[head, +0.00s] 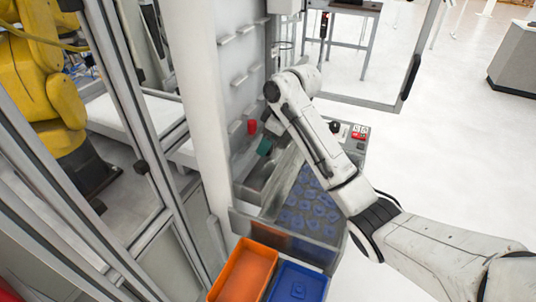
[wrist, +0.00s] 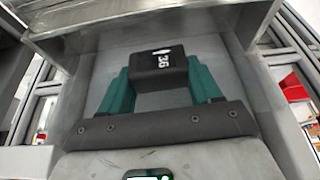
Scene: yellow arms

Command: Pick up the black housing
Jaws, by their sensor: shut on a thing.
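The black housing (wrist: 160,73) is a dark block with a white mark and the number 36 on it. In the wrist view it sits between the two teal fingers of my gripper, which are shut on it from both sides. In the head view my gripper (head: 264,147) shows as a small teal patch at the grey metal chute beside the white panel. The housing cannot be made out there. In the wrist view a grey metal surface lies behind the housing; I cannot tell whether the housing touches it.
A tray with several blue round parts (head: 308,204) lies below my arm. An orange bin (head: 243,272) and a blue bin (head: 298,284) stand in front. A red object (head: 252,127) is close to my gripper. Framed posts and a yellow robot arm (head: 50,80) stand at left.

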